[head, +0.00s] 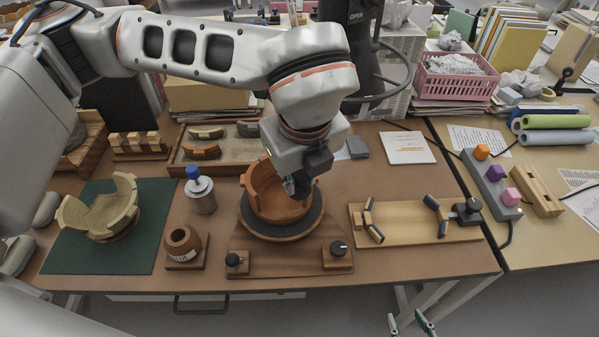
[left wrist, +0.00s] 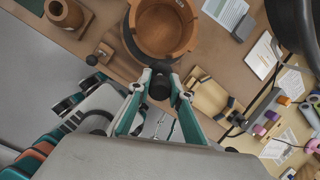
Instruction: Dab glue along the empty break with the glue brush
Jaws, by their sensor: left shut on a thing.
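A terracotta bowl (head: 277,205) with an uneven, broken wall sits on the dark round turntable (head: 259,229); the bowl also shows in the left wrist view (left wrist: 165,27). My left gripper (head: 297,188) is over the bowl's right part and hides some of its wall. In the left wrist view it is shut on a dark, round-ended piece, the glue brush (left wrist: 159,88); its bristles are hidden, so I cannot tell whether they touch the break. The brown glue pot (head: 183,242) stands front left of the turntable. My right gripper (head: 411,324) is open and empty at the bottom edge.
A pale, broken bowl (head: 100,212) sits on a green mat (head: 146,250) at left. A blue-capped bottle (head: 200,190) stands behind the glue pot. A sherd tray (head: 228,165) lies behind. A wooden clamp board (head: 403,222) lies right of the turntable.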

